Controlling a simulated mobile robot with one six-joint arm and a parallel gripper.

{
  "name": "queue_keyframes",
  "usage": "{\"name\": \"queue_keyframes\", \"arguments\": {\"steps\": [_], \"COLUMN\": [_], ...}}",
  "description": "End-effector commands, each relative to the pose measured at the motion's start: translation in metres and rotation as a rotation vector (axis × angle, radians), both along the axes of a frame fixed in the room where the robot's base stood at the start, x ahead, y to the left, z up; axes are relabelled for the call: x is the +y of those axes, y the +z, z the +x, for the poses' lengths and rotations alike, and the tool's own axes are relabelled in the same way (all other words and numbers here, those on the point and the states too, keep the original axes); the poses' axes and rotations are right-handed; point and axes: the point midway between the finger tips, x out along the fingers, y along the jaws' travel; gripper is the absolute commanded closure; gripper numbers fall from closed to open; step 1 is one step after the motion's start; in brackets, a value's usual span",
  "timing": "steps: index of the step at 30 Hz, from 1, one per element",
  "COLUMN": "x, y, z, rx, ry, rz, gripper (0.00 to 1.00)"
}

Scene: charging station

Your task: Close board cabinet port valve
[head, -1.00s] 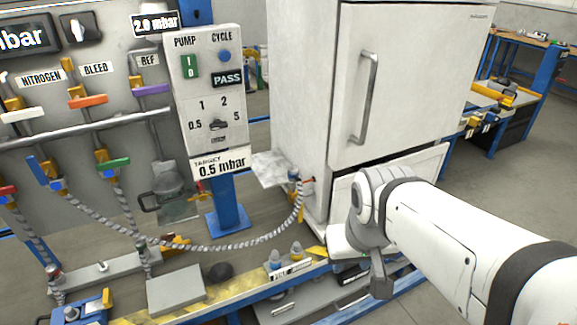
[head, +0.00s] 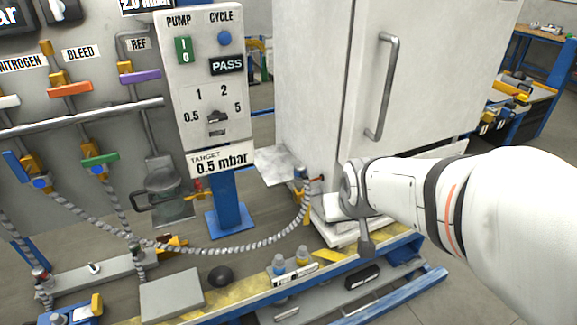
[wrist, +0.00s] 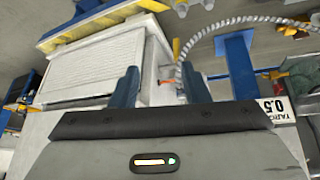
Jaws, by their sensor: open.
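The grey board (head: 75,140) carries valves with coloured handles. A slanted blue handle (head: 14,167) and a nearly level green handle (head: 100,159) show no readable label; I cannot tell which belongs to the cabinet port. A braided hose (head: 225,247) runs from below the blue handle to a fitting (head: 302,180) on the white cabinet's (head: 305,110) side. The wrist view shows the cabinet (wrist: 95,65) and hose (wrist: 185,60) too. My gripper (wrist: 160,88) is open and empty, its blue fingers apart, pointing toward the cabinet. The head view mostly hides the gripper behind my arm.
A blue post (head: 230,205) bears a control box (head: 207,85) reading PASS. White, orange (head: 70,90) and purple (head: 138,77) handles are higher on the board. Two small bottles (head: 290,265) stand on the low bench near my arm.

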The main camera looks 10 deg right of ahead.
Motion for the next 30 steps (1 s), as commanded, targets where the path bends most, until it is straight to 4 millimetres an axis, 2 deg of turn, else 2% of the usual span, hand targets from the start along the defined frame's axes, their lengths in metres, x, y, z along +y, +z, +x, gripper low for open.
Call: {"name": "queue_keyframes", "arguments": {"steps": [1,6,12,15,18,22,25,30], "x": [-0.006,-0.015,-0.011,-0.005,0.0,0.006,0.008,0.011], "y": [-0.038,-0.099,-0.173,-0.21,-0.241,-0.269,-0.28,-0.284], "z": [0.026,0.107,0.176,0.198,0.211,0.217,0.217,0.22], "rx": [-0.054,-0.288,-0.559,-0.691,-0.812,-0.937,-1.002,-1.051], "ry": [0.008,0.07,0.17,0.22,0.261,0.295,0.308,0.318], "rz": [-0.013,-0.035,0.005,0.05,0.105,0.175,0.216,0.246], "gripper": [0.58,0.58,0.58,0.58,0.58,0.58,0.58,0.58]}}
